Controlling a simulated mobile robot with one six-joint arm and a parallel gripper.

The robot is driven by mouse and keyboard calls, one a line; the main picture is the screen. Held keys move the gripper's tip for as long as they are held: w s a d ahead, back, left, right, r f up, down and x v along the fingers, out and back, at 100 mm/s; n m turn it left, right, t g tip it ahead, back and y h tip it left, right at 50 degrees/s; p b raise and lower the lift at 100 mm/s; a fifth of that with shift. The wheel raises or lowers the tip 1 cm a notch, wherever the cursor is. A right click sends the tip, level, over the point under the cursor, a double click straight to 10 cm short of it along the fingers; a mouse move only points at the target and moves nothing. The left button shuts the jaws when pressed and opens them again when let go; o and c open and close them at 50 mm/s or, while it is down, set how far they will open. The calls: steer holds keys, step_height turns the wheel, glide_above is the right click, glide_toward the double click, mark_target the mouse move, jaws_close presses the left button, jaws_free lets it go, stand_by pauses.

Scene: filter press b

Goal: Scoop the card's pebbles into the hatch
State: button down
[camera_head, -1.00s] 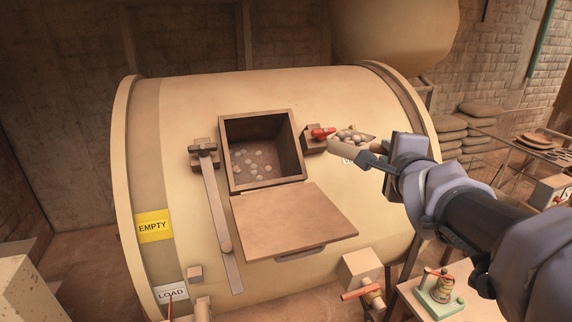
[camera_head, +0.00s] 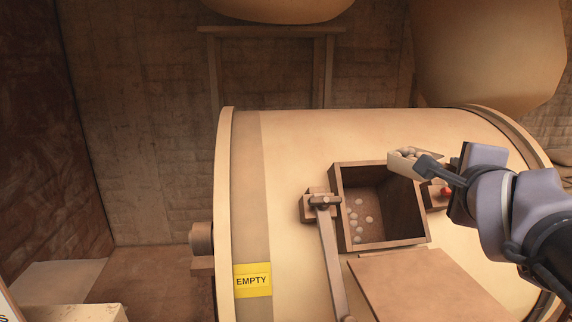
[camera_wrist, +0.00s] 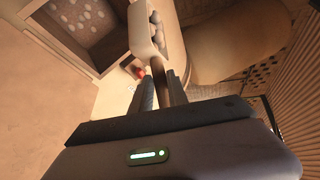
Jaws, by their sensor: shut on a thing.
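My gripper (camera_head: 452,178) is shut on the handle of a pale scoop (camera_head: 401,166), which also shows in the wrist view (camera_wrist: 141,38). The scoop holds several grey pebbles (camera_wrist: 164,38) and looks roughly level. In the head view it appears at the far right corner of the open hatch (camera_head: 337,205); its exact height above the rim cannot be told. In the wrist view the hatch (camera_wrist: 112,57) lies left of the scoop. Several pale pebbles (camera_head: 357,226) lie on the hatch's floor. I see no card with pebbles now.
The hatch is in a large cream drum (camera_head: 300,140). Its lid (camera_head: 430,290) hangs open in front. A long lever (camera_head: 331,260) stands left of the hatch, and a red-tipped latch (camera_head: 446,191) sits to its right. A yellow EMPTY label (camera_head: 252,280) is on the drum.

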steer(key=w+f+b, duration=0.5)
steer(key=f+b, duration=0.1)
steer(key=w+r+n+g+p, duration=0.1)
steer(key=r+g+p, duration=0.1)
steer(key=p, duration=0.6)
steer(key=w+a+r+n+g+p, duration=0.1)
steer(key=w+r+g+p, duration=0.1)
steer(key=p, duration=0.6)
steer(key=shift+w+a+n, duration=0.1)
steer(key=shift+a+n, duration=0.05)
steer(key=shift+n, duration=0.25)
steer(key=shift+w+r+g+p, duration=0.2)
steer(key=shift+g+p, duration=0.1)
steer(key=shift+p, duration=0.85)
steer(key=shift+w+a+r+n+p, duration=0.2)
steer(key=shift+n+p, duration=0.1)
steer(key=shift+p, duration=0.9)
